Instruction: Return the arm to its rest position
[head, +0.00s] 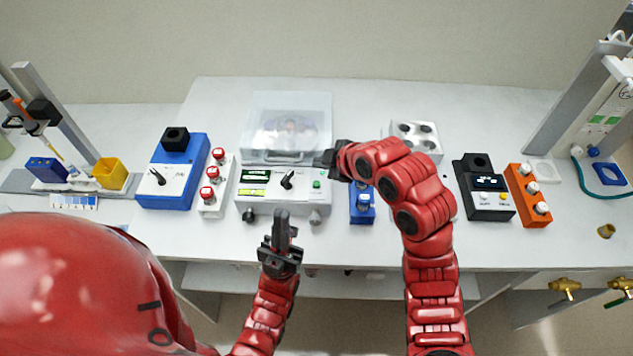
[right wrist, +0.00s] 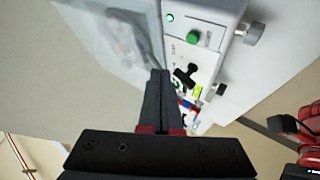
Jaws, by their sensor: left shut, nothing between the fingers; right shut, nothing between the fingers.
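My right arm (head: 415,205) is raised and bent over the bench. Its gripper (head: 328,160) points left, beside the right edge of the white centrifuge-like device (head: 262,207). In the right wrist view the right gripper's fingers (right wrist: 158,95) are together and empty, in front of the device's clear lid (right wrist: 110,35). Its green button (right wrist: 193,37) and black knob (right wrist: 185,75) show there too. My left gripper (head: 281,222) is shut and empty, pointing up just in front of the device at the bench's front edge. The device's clear lid (head: 300,103) appears closed over a round rotor.
A blue device (head: 180,185) and a rack with red-capped tubes (head: 224,190) stand left of it. A blue block (head: 361,205), a black device (head: 490,205) and an orange rack (head: 522,190) stand right. Brass valves (head: 565,286) are at right.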

